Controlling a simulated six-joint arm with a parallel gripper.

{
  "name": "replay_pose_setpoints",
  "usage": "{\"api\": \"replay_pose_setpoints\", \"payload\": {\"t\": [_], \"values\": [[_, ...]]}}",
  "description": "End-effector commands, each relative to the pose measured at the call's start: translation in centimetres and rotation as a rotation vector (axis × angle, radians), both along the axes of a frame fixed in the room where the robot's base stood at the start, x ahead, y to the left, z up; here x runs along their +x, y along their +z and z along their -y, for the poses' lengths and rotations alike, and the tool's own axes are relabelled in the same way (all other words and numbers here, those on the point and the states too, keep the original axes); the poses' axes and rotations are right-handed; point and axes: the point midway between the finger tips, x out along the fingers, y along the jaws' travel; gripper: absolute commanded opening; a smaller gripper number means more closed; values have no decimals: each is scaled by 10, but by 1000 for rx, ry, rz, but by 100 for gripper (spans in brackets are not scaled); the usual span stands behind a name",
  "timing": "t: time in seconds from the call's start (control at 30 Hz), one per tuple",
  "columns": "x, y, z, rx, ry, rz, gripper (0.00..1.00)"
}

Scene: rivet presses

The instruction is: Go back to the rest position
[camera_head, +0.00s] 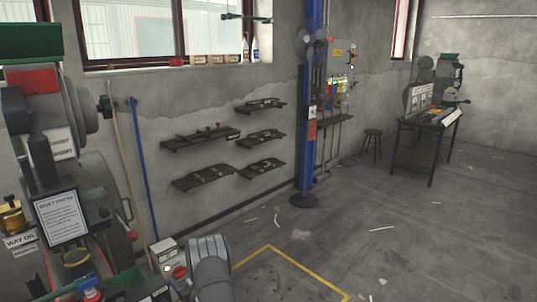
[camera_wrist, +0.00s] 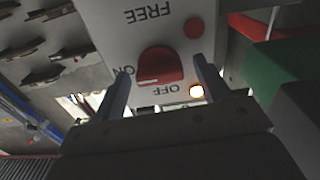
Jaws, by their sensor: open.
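My gripper (camera_wrist: 162,68) is open in the wrist view, with one finger on each side of a red rotary knob (camera_wrist: 160,62). The fingers appear apart from the knob, though contact is hard to judge. The knob sits on a white panel (camera_wrist: 115,30) with upside-down labels FREE, ON and OFF. A lamp (camera_wrist: 196,91) beside OFF glows, and a red round button or lamp (camera_wrist: 194,28) looks unlit. In the head view my grey arm reaches in at the bottom, by a small control box (camera_head: 164,249); the fingers cannot be made out there.
A rivet press (camera_head: 100,185) stands close on the left, with a sign (camera_head: 60,217) and an oil can. Wall shelves (camera_head: 200,138) hold dark tools. A blue post (camera_head: 308,120), a stool (camera_head: 372,140) and a second bench (camera_head: 425,140) stand farther back. The floor at right is mostly clear.

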Motion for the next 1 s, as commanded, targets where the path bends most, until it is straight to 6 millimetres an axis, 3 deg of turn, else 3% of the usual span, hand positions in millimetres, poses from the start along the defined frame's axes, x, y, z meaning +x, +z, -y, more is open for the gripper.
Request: {"api": "replay_pose_setpoints", "payload": {"t": [0.9, 1.0], "values": [[-123, 0, 125, -11, -3, 10, 69], [-114, -1, 117, 31, 4, -27, 69]]}}
